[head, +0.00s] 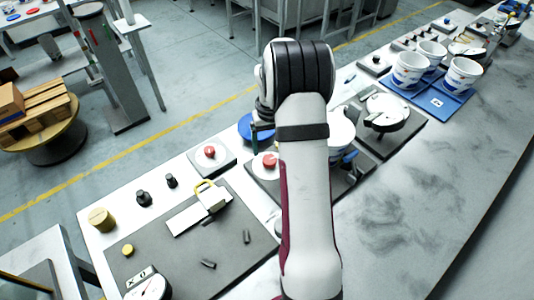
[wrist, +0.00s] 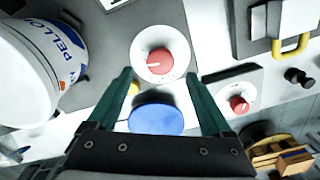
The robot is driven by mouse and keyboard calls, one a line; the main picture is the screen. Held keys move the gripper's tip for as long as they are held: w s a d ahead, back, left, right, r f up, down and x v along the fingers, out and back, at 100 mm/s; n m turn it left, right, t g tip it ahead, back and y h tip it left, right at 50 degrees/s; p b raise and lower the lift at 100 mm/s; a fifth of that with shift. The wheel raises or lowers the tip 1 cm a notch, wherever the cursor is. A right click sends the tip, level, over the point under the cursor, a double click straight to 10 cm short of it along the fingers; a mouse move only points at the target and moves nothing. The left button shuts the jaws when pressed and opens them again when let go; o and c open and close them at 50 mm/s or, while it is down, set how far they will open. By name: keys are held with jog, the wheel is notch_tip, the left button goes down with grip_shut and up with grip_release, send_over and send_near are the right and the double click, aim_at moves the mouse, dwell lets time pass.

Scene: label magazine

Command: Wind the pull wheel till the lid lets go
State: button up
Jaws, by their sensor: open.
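A red knob on a round white dial (wrist: 160,58) sits on a grey plate, just beyond my fingertips in the wrist view; it also shows in the head view (head: 270,160), partly behind my arm. I cannot tell for certain that this is the pull wheel. My gripper (wrist: 157,76) is open and empty, its two dark green fingers apart. In the head view my gripper (head: 262,140) is mostly hidden by my arm. A blue disc (wrist: 155,118) shows between the fingers. A flat cover with a yellow handle (head: 207,190) may be the lid; its handle also shows in the wrist view (wrist: 290,47).
A second red knob (head: 210,152) stands on its own plate beside the first. A white labelled tub (wrist: 35,65) is close to my left finger. Black knobs (head: 144,198) stand at the bench edge. White cups on a blue tray (head: 449,106) stand far right. The bench's right side is clear.

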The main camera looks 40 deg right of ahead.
aim_at(269, 162)
notch_tip(269, 162, down, 6)
jog(key=shift+r, duration=0.15)
grip_shut()
jog(key=m, duration=0.5)
jog(key=shift+m, duration=0.3)
grip_release()
